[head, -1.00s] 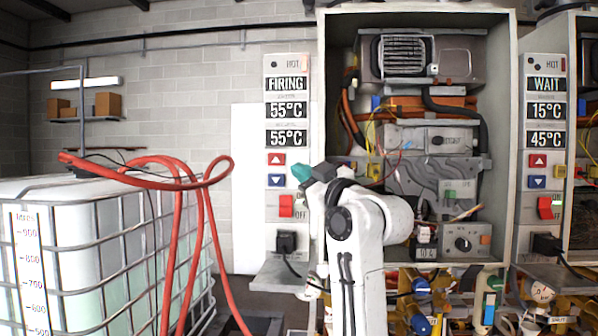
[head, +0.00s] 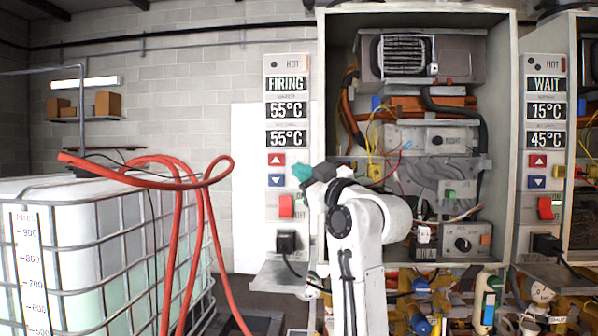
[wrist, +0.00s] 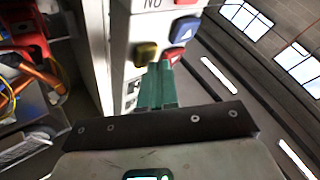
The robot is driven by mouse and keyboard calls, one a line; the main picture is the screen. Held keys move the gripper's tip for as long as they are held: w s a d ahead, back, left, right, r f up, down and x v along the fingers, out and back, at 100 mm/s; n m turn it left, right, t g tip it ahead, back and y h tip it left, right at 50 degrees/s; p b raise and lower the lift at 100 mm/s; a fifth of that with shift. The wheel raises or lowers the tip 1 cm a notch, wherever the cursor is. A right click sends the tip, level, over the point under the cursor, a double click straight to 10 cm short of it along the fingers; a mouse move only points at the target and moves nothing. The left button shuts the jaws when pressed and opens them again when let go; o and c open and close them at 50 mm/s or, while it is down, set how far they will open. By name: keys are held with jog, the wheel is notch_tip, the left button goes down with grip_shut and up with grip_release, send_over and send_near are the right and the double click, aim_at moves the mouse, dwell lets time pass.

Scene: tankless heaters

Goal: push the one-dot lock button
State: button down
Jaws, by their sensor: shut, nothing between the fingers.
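My gripper (head: 302,172) has teal fingers, shut and empty, beside the right edge of the left heater's control panel (head: 272,235). In the wrist view, the fingers (wrist: 163,66) reach up to the panel. A yellow button (wrist: 145,53) is just left of the fingertips, its face without readable dots. A blue arrow button (wrist: 183,29) is beyond the tips. A red arrow button (wrist: 172,56) is partly hidden behind them. I cannot tell whether the fingers touch any button.
The open heater cabinet (head: 322,60) with wiring is right of the panel. A red rocker switch (head: 286,206) and a black plug (head: 286,242) are below the arrow buttons. A second panel (head: 530,240) is farther right. A caged tank (head: 110,240) with red hose (head: 215,260) stands left.

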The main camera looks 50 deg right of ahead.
jog(key=shift+w+d, duration=0.15)
jog(key=shift+d, duration=0.1)
dwell(0.3)
jog(key=shift+a, duration=0.15)
jog(key=shift+s+a, duration=0.45)
jog(key=s+a, duration=0.3)
jog(key=a, duration=0.1)
jog(key=shift+s+a, duration=0.35)
dwell(0.4)
